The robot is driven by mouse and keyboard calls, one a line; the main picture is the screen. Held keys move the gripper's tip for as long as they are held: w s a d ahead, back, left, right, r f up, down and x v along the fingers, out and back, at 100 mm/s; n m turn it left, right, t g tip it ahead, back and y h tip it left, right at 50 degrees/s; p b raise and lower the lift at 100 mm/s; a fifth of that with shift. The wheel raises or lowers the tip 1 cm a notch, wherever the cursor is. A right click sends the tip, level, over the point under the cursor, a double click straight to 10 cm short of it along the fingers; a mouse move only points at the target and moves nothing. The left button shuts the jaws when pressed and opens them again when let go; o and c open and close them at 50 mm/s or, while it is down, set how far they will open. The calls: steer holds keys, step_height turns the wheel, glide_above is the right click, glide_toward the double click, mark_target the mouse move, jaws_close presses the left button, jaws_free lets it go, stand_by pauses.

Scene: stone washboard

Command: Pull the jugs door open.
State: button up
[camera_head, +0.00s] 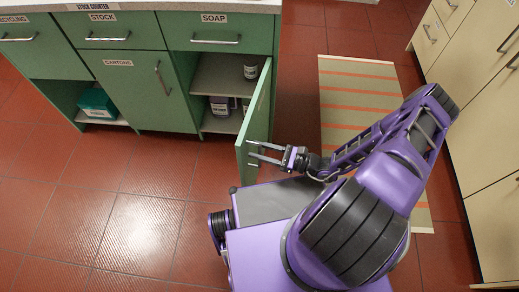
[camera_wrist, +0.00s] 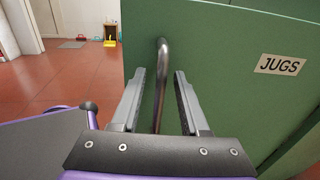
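The jugs door (camera_head: 258,115) is a green cabinet door standing well open, swung out from the right side of the counter. In the wrist view its green face (camera_wrist: 225,75) carries a JUGS label (camera_wrist: 280,64) at the right. Its curved metal bar handle (camera_wrist: 161,75) stands upright between my two fingers. My gripper (camera_head: 252,149) is at the door's outer end, near its free edge. In the wrist view my gripper (camera_wrist: 160,78) is open, with a visible gap between the handle and each finger.
Shelves behind the door hold a jar (camera_head: 251,71) and dark labelled containers (camera_head: 220,105). A green bin (camera_head: 97,103) sits in a low niche at left. A striped rug (camera_head: 345,75) and cream cabinets (camera_head: 478,110) lie right. Red tiled floor (camera_head: 130,220) is clear at left.

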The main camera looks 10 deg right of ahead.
steer(key=shift+d, duration=0.15)
steer(key=v, duration=1.7)
steer(key=shift+s, duration=0.15)
